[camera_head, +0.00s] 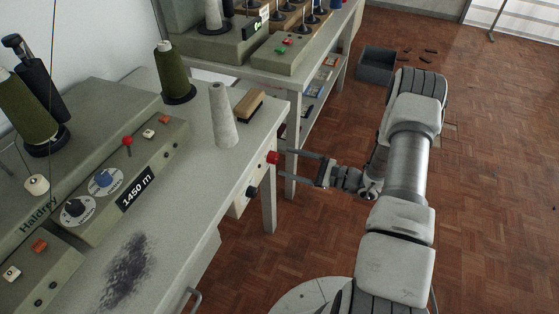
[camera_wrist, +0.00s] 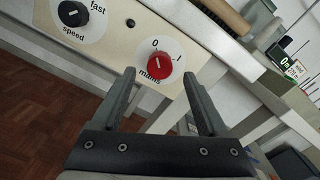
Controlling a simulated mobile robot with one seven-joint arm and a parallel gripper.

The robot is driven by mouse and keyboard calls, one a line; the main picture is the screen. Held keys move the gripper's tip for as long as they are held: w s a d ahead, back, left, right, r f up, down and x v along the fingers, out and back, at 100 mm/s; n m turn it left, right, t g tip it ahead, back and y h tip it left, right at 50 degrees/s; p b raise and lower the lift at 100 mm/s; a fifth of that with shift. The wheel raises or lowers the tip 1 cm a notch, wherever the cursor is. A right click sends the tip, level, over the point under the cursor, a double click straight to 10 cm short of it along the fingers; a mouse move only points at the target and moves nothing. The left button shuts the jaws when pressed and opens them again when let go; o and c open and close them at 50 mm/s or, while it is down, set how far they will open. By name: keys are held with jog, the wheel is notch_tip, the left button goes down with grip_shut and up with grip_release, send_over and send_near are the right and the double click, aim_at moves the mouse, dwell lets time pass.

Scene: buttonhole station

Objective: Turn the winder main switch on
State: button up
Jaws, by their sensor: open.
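The mains switch is a red rotary knob (camera_wrist: 159,66) on a round white dial marked 0, I and "mains" in the wrist view. It also shows in the head view as a red knob (camera_head: 272,157) on the front panel below the table edge. My gripper (camera_wrist: 162,80) is open, with one finger on each side of the red knob in the wrist view. In the head view my gripper (camera_head: 279,163) reaches from the right with its fingertips close to the knob. I cannot tell whether they touch it. The pointer position on the knob is too small to read surely.
A black speed knob (camera_wrist: 73,13) sits beside the red knob on the cream panel (camera_wrist: 112,45). The table (camera_head: 190,170) above holds a white cone (camera_head: 223,115), a brush (camera_head: 249,105) and a winder with a "1450 m" display (camera_head: 137,194). A second table stands behind.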

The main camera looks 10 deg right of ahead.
aim_at(277, 159)
jog(key=shift+x, duration=1.95)
grip_shut()
